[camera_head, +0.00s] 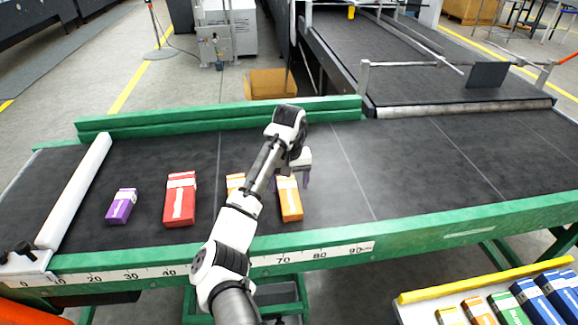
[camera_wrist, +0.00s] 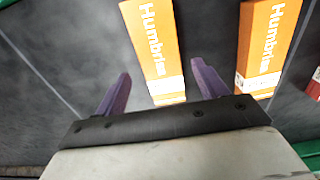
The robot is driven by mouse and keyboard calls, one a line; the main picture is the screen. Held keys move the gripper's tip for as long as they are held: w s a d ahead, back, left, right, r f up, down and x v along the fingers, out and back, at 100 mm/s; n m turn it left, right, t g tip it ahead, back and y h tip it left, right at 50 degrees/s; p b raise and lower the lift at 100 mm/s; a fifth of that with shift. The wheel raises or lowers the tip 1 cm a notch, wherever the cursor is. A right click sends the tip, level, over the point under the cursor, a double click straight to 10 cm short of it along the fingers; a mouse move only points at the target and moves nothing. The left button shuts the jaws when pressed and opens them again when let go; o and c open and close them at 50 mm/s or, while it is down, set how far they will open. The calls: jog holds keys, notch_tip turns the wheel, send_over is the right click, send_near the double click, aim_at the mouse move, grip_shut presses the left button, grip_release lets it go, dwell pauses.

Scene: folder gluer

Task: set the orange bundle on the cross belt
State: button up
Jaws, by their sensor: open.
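Two orange bundles with white bands lie flat on the wide dark belt (camera_head: 400,160), which runs left to right between green rails. The right orange bundle (camera_head: 290,200) lies under my gripper (camera_head: 291,181). In the wrist view this orange bundle (camera_wrist: 152,45) shows between the purple fingers of my open gripper (camera_wrist: 158,75), with dark belt visible beside it. I cannot tell how high the fingers are above it. The left orange bundle (camera_head: 235,181) is partly hidden by my arm; it shows at right in the wrist view (camera_wrist: 268,45).
A red bundle (camera_head: 180,199) and a purple bundle (camera_head: 121,206) lie farther left, near a white roller bar (camera_head: 76,190). The belt's right half is bare. Another dark belt (camera_head: 390,60) joins from behind. A tray (camera_head: 415,309) of coloured bundles, one orange (camera_head: 478,311), stands front right.

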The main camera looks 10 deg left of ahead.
aim_at(289, 194)
notch_tip(289, 194, up, 8)
dwell(0.4)
